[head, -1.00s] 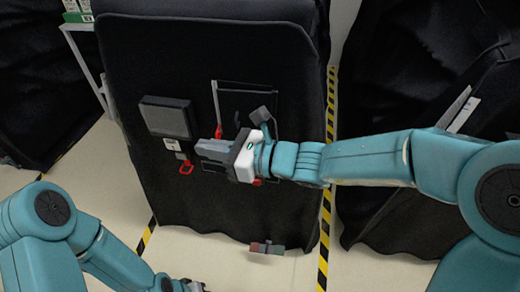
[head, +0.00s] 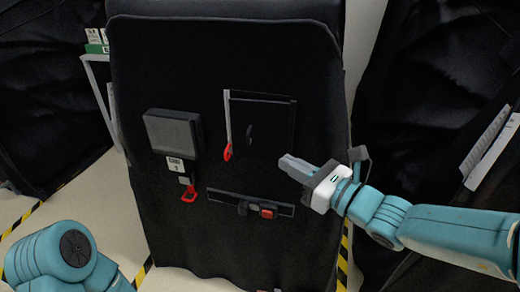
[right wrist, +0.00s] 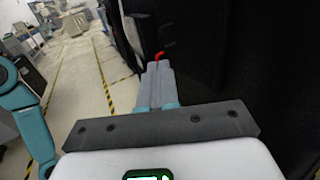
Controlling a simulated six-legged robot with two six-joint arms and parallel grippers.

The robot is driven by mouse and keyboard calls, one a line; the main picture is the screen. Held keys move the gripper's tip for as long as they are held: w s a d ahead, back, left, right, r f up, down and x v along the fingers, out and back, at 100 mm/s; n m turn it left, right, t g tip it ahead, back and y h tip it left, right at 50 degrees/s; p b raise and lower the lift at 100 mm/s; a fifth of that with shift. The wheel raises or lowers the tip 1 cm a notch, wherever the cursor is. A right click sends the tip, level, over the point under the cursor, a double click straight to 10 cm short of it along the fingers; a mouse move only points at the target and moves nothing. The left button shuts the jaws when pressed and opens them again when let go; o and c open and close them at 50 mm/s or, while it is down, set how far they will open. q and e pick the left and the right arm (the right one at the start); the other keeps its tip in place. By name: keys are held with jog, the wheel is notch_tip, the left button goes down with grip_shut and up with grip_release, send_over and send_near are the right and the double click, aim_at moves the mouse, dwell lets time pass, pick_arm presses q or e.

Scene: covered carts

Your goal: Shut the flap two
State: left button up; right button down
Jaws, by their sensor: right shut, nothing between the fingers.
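A black-covered cart (head: 315,60) fills the middle of the head view. On its front is a dark square flap (head: 265,128) with a small dark handle. A pale strip (head: 228,122) runs along its left edge, with a red hook (head: 228,152) at the strip's foot. The flap looks nearly flush, but I cannot tell whether it is fully shut. My right gripper (head: 285,161) is shut and empty, just below and right of the flap, apparently apart from it. In the right wrist view its fingers (right wrist: 156,84) are together. My left gripper is out of view.
A grey box (head: 172,132) with a label and red pull (head: 189,194) sits left of the flap. A dark strip with a red block (head: 267,212) lies below. Another black-covered cart (head: 425,90) stands right. Pale floor with yellow-black tape (head: 22,215) shows left.

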aim_at(249, 142)
jog(key=x, duration=0.9)
jog(key=shift+f, duration=0.1)
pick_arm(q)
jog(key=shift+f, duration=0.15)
pick_arm(e)
jog(key=shift+w+a, duration=0.1)
jog(key=shift+w+a+b, duration=0.25)
jog(key=shift+w+b, duration=0.15)
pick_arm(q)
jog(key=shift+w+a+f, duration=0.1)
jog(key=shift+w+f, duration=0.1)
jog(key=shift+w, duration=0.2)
pick_arm(e)
jog(key=shift+w+r, duration=0.1)
jog(key=shift+r, duration=0.2)
